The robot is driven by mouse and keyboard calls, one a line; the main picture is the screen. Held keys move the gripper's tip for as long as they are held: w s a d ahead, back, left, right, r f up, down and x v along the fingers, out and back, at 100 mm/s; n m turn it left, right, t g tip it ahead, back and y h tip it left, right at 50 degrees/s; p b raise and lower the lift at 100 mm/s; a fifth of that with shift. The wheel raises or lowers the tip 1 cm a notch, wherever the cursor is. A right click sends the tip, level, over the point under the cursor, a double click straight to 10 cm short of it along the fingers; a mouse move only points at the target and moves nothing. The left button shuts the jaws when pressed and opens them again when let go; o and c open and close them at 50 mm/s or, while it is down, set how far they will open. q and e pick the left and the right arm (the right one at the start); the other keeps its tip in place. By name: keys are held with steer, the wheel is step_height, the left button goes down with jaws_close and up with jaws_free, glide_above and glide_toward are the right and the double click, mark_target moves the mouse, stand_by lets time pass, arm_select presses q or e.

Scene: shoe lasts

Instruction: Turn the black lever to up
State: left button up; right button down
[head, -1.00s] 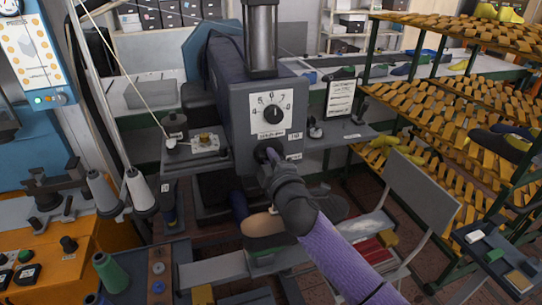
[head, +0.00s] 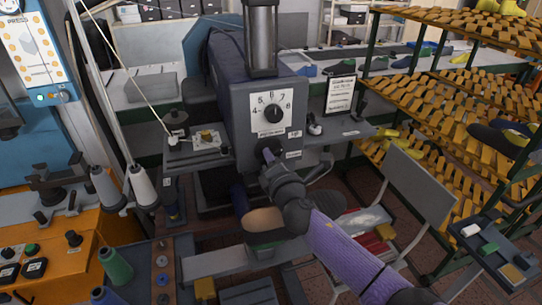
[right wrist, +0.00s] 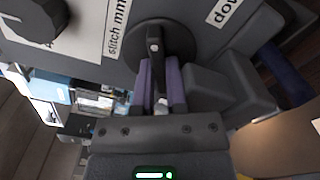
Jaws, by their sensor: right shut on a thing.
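The black lever sits on a dark round hub on the front of the grey machine, below the numbered dial. In the right wrist view the lever (right wrist: 154,48) is a narrow dark bar with a pale dot, running from the hub down between my fingers. My right gripper (head: 269,160) is shut on the lever, and its purple-sided fingers (right wrist: 160,90) lie on either side of it. In the head view the gripper mostly hides the lever. A label reading "down" (right wrist: 230,10) is beside the hub in the wrist view. My left gripper is not in view.
The dial (head: 272,112) is above the lever. A grey chair (head: 418,185) and a rack of yellow-orange slats (head: 440,95) stand at the right. A bench with thread cones (head: 142,185) is at the left. A shoe last (head: 262,220) is below the gripper.

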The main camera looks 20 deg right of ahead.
steer(key=shift+f+n, duration=0.1)
steer(key=shift+n, duration=0.5)
steer(key=c, duration=0.7)
jaws_free()
steer(key=shift+o, duration=0.2)
